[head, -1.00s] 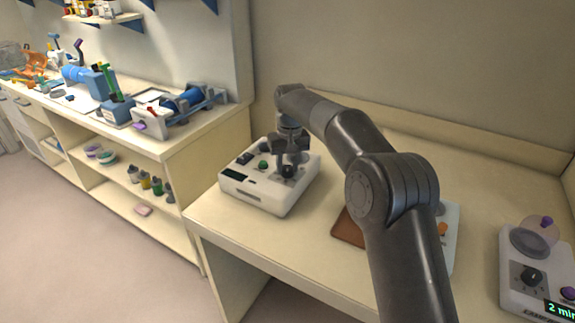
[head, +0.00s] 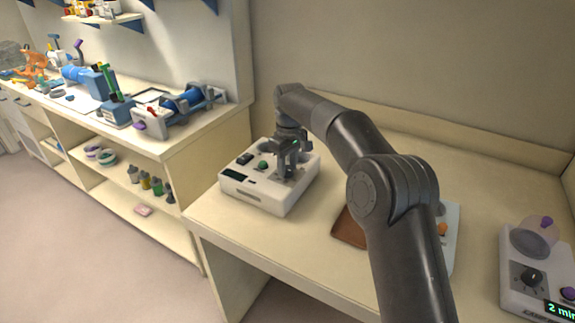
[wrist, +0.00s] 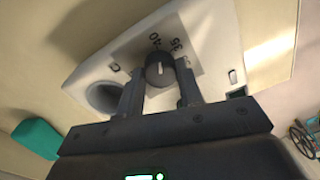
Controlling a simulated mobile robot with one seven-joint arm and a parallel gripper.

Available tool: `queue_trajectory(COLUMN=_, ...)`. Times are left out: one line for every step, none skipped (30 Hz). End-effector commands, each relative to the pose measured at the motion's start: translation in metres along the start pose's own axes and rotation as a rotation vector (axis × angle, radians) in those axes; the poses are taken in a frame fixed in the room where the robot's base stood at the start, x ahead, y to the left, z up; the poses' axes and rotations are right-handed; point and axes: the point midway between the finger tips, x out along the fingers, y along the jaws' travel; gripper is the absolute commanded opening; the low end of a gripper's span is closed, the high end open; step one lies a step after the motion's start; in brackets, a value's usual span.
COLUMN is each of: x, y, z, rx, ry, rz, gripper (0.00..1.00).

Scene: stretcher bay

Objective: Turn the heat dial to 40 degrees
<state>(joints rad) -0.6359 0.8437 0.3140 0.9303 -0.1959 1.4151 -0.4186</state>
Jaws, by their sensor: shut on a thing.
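The heat dial (wrist: 160,70) is a black knob with a white pointer line, on the white control box (head: 262,203) on the bench. In the wrist view, printed numbers 40 and 35 show beyond it. The pointer runs towards the numbers, roughly at the 40 side; I cannot tell its exact reading. My gripper (wrist: 160,84) has a finger on each side of the dial and is shut on it. In the head view, my gripper (head: 289,173) stands over the box's right part and largely hides the dial.
The box also carries a green button (head: 262,165) and a dark display (head: 233,175). A brown mat (head: 350,230) lies partly behind my arm. Another device with a dial (head: 531,277) and a "2 min" display stands at right. A cluttered side bench (head: 160,150) is at left.

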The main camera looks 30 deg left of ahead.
Motion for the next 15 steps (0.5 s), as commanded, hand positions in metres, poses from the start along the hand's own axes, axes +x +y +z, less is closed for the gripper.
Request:
queue_trajectory(x=-0.0010, y=-0.0009, z=-0.0008, rx=-0.001, ry=0.003, rz=-0.001, gripper=0.10)
queue_trajectory(x=-0.0010, y=-0.0009, z=-0.0008, rx=-0.001, ry=0.003, rz=-0.001, gripper=0.10)
queue_trajectory(x=-0.0010, y=-0.0009, z=-0.0008, rx=-0.001, ry=0.003, rz=-0.001, gripper=0.10)
queue_trajectory(x=-0.0010, y=-0.0009, z=-0.0007, rx=-0.001, ry=0.003, rz=-0.001, gripper=0.10)
queue_trajectory(x=-0.0010, y=-0.0009, z=-0.0007, rx=-0.001, ry=0.003, rz=-0.001, gripper=0.10)
queue_trajectory(x=-0.0010, y=-0.0009, z=-0.0007, rx=0.000, ry=0.003, rz=-0.001, gripper=0.10)
queue_trajectory(x=-0.0010, y=-0.0009, z=-0.0007, rx=0.000, ry=0.003, rz=-0.001, gripper=0.10)
queue_trajectory(x=-0.0010, y=-0.0009, z=-0.0007, rx=0.000, ry=0.003, rz=-0.001, gripper=0.10)
queue_trajectory(x=-0.0010, y=-0.0009, z=-0.0007, rx=0.000, ry=0.003, rz=-0.001, gripper=0.36)
queue_trajectory(x=-0.0010, y=-0.0009, z=-0.0007, rx=0.000, ry=0.002, rz=-0.001, gripper=0.38)
queue_trajectory(x=-0.0010, y=-0.0008, z=-0.0007, rx=0.000, ry=0.002, rz=-0.001, gripper=0.41)
queue_trajectory(x=-0.0009, y=-0.0007, z=-0.0006, rx=0.000, ry=0.002, rz=0.000, gripper=0.44)
queue_trajectory(x=-0.0008, y=-0.0007, z=-0.0005, rx=0.000, ry=0.002, rz=0.000, gripper=0.46)
queue_trajectory(x=-0.0007, y=-0.0006, z=-0.0005, rx=0.001, ry=0.002, rz=0.000, gripper=0.49)
queue_trajectory(x=-0.0006, y=-0.0005, z=-0.0004, rx=0.001, ry=0.001, rz=0.000, gripper=0.52)
